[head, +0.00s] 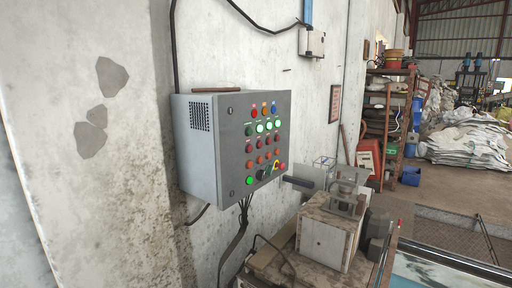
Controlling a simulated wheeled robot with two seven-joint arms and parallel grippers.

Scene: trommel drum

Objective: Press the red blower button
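A grey control box (211,148) hangs on the whitewashed wall, its button face turned to the right. Several red buttons (248,147) sit in rows on its face, below a row of green ones (259,128), some of them lit. The labels are too small to read, so I cannot tell which red button is the blower's. Low on the face are a lit green button (249,181), a dark knob (261,174) and a red button (283,167) beside a yellow patch. Neither of my grippers shows in the head view.
A worn pale box (325,243) with metal parts on top stands below and right of the panel. Cables hang under the panel. A rusty shelf (394,125), white sacks (462,138) and open floor lie farther right.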

